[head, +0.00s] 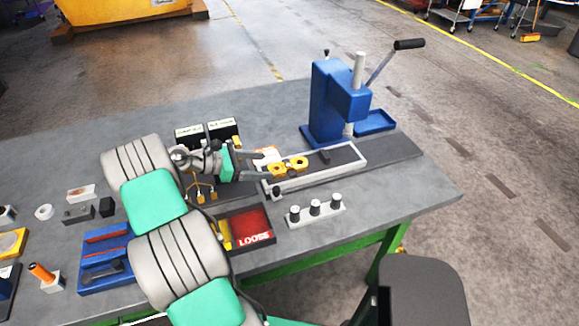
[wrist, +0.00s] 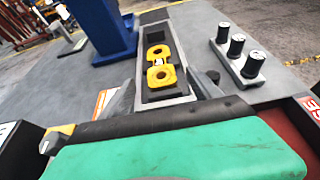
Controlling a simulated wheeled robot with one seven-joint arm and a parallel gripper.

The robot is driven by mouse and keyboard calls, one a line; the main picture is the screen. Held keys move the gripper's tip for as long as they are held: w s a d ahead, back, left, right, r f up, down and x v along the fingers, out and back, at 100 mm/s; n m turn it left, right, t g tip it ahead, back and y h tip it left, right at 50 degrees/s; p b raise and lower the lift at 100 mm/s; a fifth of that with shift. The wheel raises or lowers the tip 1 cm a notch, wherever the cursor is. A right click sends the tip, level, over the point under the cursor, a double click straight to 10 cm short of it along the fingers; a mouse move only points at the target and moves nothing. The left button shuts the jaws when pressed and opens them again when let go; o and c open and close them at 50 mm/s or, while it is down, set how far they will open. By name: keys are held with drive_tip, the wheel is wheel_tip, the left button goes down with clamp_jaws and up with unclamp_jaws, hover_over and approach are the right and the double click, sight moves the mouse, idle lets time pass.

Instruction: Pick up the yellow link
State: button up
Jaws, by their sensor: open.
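The yellow link (head: 288,167) has two round eyes and a narrow pale middle. It lies in a long grey-walled fixture (head: 318,170) with a dark floor. In the wrist view the link (wrist: 160,66) lies lengthwise in the channel, near its close end. My gripper (head: 269,165) is open, its dark fingers pointing right at the link's left end. Whether a finger touches the link I cannot tell.
A blue press (head: 331,100) with a lever stands behind the fixture. A strip with three black pegs (head: 315,209) lies in front of it. A red tray marked LOOSE (head: 250,226) is near the front edge. A blue tool tray (head: 105,262) is at left.

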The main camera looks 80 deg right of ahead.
sight(284, 166)
drive_tip(key=p+x, duration=0.2)
drive_tip(key=x, duration=0.3)
drive_tip(key=shift+s+d, duration=0.2)
drive_tip(key=shift+s, duration=0.1)
clamp_jaws()
idle(0.4)
